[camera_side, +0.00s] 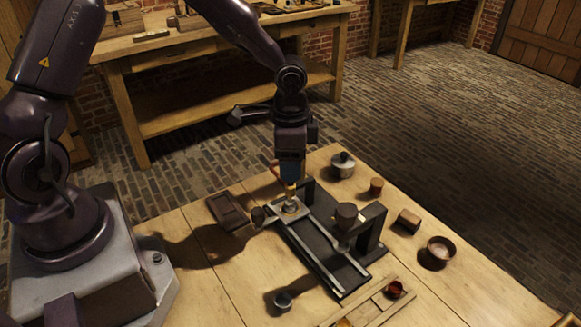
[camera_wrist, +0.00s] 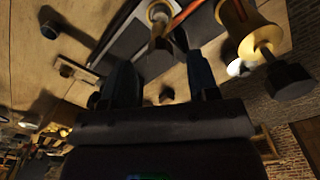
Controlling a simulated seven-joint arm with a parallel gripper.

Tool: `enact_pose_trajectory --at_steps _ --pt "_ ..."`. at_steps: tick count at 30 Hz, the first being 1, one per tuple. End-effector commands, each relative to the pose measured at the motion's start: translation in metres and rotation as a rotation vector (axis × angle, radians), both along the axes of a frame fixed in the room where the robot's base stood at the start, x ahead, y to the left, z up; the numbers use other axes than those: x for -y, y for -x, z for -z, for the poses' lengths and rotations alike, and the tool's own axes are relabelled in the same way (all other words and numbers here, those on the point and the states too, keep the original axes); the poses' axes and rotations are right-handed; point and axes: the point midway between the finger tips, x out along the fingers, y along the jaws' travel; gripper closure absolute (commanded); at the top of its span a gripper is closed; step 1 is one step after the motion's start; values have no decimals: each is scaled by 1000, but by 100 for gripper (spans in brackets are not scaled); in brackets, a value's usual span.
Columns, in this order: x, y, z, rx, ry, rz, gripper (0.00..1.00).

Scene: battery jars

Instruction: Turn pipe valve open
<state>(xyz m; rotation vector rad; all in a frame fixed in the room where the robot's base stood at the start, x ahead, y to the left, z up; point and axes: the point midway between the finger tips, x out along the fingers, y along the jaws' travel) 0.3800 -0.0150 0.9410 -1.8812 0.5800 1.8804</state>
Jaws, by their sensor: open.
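My gripper (camera_side: 291,182) points down over the left end of a black railed stand (camera_side: 318,252) on the table. In the wrist view its two dark fingers (camera_wrist: 162,70) are apart, with no object clearly held. A small brass fitting (camera_wrist: 160,14) shows beyond the fingers, and a brass cylinder with a dark knob (camera_wrist: 287,80) is at upper right. In the side view a brass bit (camera_side: 291,194) is right below the gripper, above a pale plate (camera_side: 289,210). I cannot tell which part is the valve handle, nor whether the fingers touch it.
A dark upright block (camera_side: 371,228) and a dark cup (camera_side: 347,215) stand at the stand's right. A lidded pot (camera_side: 342,164), a bowl (camera_side: 438,251), a small box (camera_side: 408,221), a flat tray (camera_side: 228,210) and a small cup (camera_side: 283,300) are around it. The front left is mostly clear.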

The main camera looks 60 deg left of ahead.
Motion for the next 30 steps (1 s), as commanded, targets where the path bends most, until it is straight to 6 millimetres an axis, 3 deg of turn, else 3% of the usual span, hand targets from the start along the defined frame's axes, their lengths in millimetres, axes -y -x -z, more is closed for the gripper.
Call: enact_pose_trajectory --at_steps 6,15,22,30 --pt "0 0 20 -1 -1 1 45" --pt "0 0 22 -1 -1 -1 45" --pt "0 0 21 -1 -1 -1 95" --pt "0 0 21 1 -1 101 95"
